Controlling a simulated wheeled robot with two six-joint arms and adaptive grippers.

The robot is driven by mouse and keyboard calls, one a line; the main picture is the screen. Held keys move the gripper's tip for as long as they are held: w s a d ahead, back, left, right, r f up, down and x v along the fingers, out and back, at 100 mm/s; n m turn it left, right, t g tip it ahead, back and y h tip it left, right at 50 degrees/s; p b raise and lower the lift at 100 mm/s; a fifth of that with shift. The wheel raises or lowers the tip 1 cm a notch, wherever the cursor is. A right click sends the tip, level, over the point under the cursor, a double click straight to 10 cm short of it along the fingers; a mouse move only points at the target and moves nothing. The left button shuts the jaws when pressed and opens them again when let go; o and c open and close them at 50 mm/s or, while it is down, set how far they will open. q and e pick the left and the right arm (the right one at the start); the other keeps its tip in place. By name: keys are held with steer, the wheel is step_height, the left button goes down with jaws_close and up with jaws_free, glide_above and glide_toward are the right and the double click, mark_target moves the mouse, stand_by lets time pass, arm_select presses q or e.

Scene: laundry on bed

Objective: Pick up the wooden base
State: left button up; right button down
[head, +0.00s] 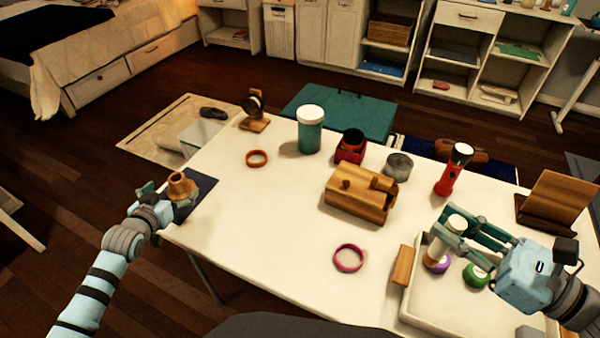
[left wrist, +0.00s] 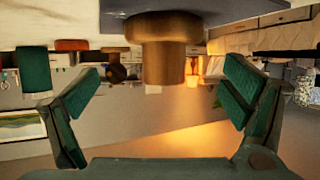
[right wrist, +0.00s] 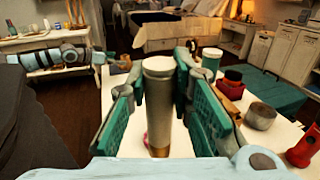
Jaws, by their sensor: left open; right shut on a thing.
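The wooden base (head: 181,186), a round brown piece with a wide foot and a narrower neck, stands upright on a dark mat at the table's left edge. It shows upside down in the left wrist view (left wrist: 165,50), in front of and between the fingers. My left gripper (head: 162,197) is open at the base, its fingers apart on either side; I cannot tell whether they touch it. My right gripper (head: 445,231) is shut on a pale cylinder with a brown lower end (right wrist: 159,100), held upright above the white tray (head: 420,312).
The dark mat (head: 204,186) lies under the base. A teal jar (head: 310,135), an orange ring (head: 256,158), a wooden box (head: 357,199), a pink ring (head: 348,258) and a red flashlight (head: 446,182) stand or lie on the table. The table's left-middle area is clear.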

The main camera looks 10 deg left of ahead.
mark_target(175, 189)
arm_select(q)
steer(key=x, duration=0.1)
steer(key=b+x, duration=0.1)
steer(key=x, duration=0.1)
steer(key=shift+a+f+b, duration=0.25)
steer(key=shift+f+b, duration=0.05)
arm_select(e)
step_height(175, 189, down, 2)
steer(key=shift+a+f, duration=0.1)
steer(key=shift+f, duration=0.1)
arm_select(q)
steer(key=shift+w, duration=0.3)
steer(key=shift+r, duration=0.1)
steer(key=shift+c, duration=0.2)
steer(key=shift+s, duration=0.1)
steer(key=c, duration=0.4)
arm_select(e)
steer(key=shift+r, duration=0.1)
arm_select(q)
steer(key=c, duration=1.3)
steer(key=shift+r, duration=0.1)
